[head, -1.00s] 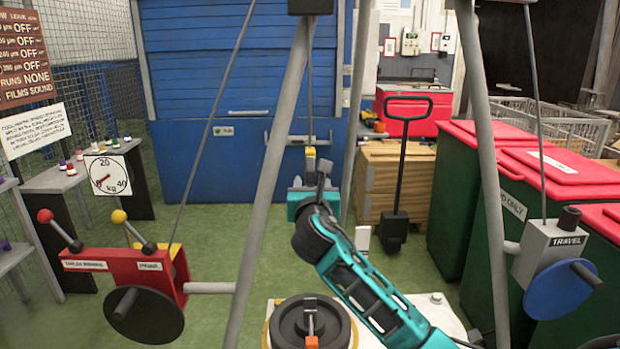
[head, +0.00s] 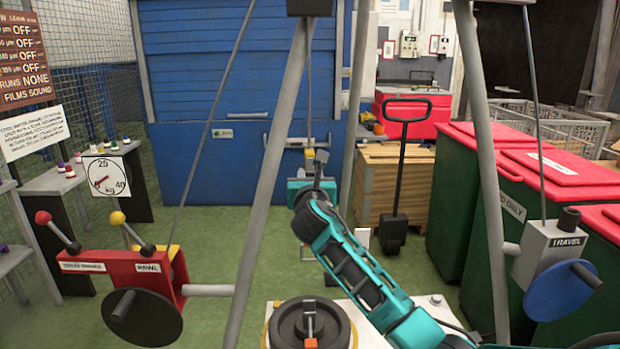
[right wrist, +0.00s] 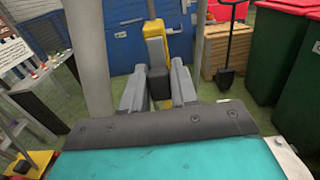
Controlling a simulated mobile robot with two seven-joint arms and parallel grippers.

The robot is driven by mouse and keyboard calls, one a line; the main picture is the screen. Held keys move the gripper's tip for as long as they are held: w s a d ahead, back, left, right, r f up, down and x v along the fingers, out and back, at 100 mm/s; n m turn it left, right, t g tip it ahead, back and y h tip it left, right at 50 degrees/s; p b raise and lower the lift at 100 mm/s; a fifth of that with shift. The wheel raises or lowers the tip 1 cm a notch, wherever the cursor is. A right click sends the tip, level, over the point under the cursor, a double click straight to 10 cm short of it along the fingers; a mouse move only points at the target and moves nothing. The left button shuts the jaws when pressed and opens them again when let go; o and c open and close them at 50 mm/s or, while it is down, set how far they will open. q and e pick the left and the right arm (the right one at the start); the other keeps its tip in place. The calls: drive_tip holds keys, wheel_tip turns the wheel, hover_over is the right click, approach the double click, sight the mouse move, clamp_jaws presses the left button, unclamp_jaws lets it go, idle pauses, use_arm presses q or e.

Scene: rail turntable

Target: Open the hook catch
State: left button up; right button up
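A yellow part (head: 309,155) hangs at the lower end of a thin rod in the head view, in front of the blue shed wall; I take it for the hook catch. In the right wrist view the yellow part (right wrist: 153,30) stands upright, with a dark block (right wrist: 158,82) below it. My right gripper (right wrist: 159,76) has its two grey fingers apart, one on each side of the dark block. Whether they touch it is hard to tell. In the head view the right gripper (head: 314,170) is just below the yellow part. My left gripper is in neither view.
Sloping grey poles (head: 268,180) frame the hanging part. A red box with levers (head: 130,270) is at left, a grey travel box (head: 550,250) at right. A round dark disc (head: 290,325) lies below. Green floor (head: 220,235) is open between.

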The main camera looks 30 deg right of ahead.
clamp_jaws()
drive_tip(key=shift+r, duration=0.1)
